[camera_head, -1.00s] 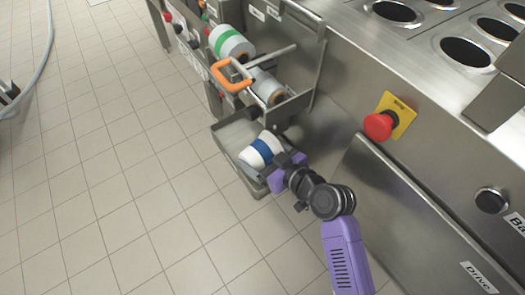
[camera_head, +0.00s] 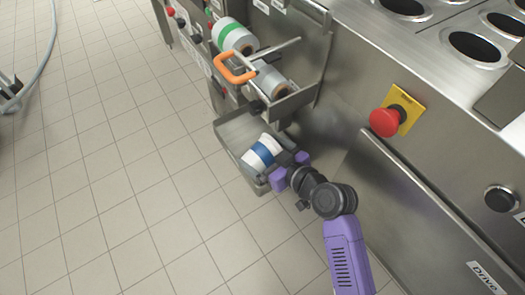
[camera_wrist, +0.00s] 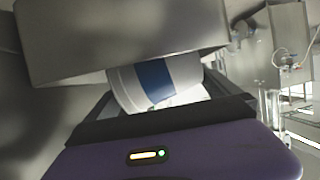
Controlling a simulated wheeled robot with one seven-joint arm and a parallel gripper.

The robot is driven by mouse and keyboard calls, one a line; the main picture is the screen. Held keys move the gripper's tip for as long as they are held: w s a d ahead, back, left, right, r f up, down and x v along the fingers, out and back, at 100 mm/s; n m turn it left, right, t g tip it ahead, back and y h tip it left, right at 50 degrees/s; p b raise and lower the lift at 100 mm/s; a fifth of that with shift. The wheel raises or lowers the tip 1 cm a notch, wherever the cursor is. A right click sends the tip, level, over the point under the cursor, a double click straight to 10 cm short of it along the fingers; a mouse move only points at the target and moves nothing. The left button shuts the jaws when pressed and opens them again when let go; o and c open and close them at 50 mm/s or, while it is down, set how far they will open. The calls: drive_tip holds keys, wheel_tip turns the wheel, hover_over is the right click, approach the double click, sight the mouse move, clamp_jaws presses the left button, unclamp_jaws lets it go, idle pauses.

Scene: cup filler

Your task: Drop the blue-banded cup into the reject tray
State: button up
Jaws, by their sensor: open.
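The blue-banded cup (camera_head: 263,152) is white with a wide blue band and lies tilted in the metal reject tray (camera_head: 232,128) on the machine's side. My gripper (camera_head: 287,163) is open at the tray's near right edge, just beside the cup. I cannot tell whether a finger still touches the cup.
A red stop button (camera_head: 384,122) sticks out of the machine front at right.

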drive_tip(key=shift+r+p, duration=0.55)
drive_tip(key=p+v, duration=0.1)
drive_tip(key=v, duration=0.6)
drive_tip(key=shift+s+d+r, duration=0.15)
drive_tip(key=shift+d, duration=0.05)
